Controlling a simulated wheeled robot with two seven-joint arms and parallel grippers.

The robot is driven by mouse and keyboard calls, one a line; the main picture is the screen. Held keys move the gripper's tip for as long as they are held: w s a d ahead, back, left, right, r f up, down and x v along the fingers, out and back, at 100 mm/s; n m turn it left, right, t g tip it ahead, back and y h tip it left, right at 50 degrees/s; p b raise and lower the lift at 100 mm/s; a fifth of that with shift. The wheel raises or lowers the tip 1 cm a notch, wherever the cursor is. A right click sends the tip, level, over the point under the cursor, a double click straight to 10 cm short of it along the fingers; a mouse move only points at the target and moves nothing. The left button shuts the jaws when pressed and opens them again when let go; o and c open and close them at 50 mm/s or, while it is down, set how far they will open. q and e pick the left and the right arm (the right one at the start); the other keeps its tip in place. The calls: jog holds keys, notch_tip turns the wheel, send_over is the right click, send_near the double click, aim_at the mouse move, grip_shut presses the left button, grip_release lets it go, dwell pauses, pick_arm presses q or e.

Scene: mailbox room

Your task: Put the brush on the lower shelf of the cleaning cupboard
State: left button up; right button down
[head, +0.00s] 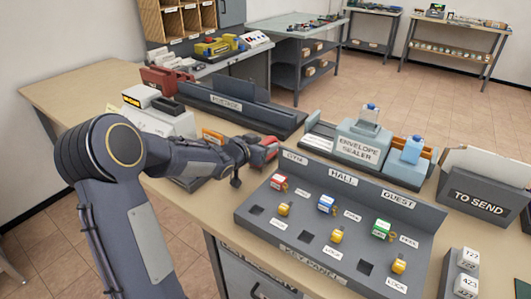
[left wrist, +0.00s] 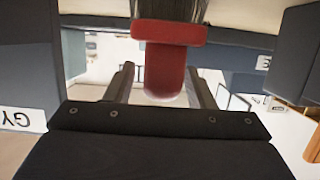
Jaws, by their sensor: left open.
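The brush (head: 266,153) shows as a red piece at the end of my left gripper (head: 246,157), behind the key panel. In the left wrist view the brush (left wrist: 165,68) has a rounded red handle, a wider red collar and dark bristles at the top edge. Its handle lies between the two fingers of my left gripper (left wrist: 160,78). The jaws are open, with a visible gap on both sides of the handle. I cannot tell whether a finger touches it. No cleaning cupboard can be made out in either view. My right gripper is not in view.
The key panel (head: 325,236) with coloured tags and locks stands in front of the gripper. An envelope sealer (head: 358,148) and a "TO SEND" box (head: 481,196) stand to the right. A dark rack (head: 230,105) is behind. Tiled floor (head: 365,82) is clear beyond.

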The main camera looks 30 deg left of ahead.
pick_arm(q)
jog(key=shift+c, duration=0.3)
grip_shut()
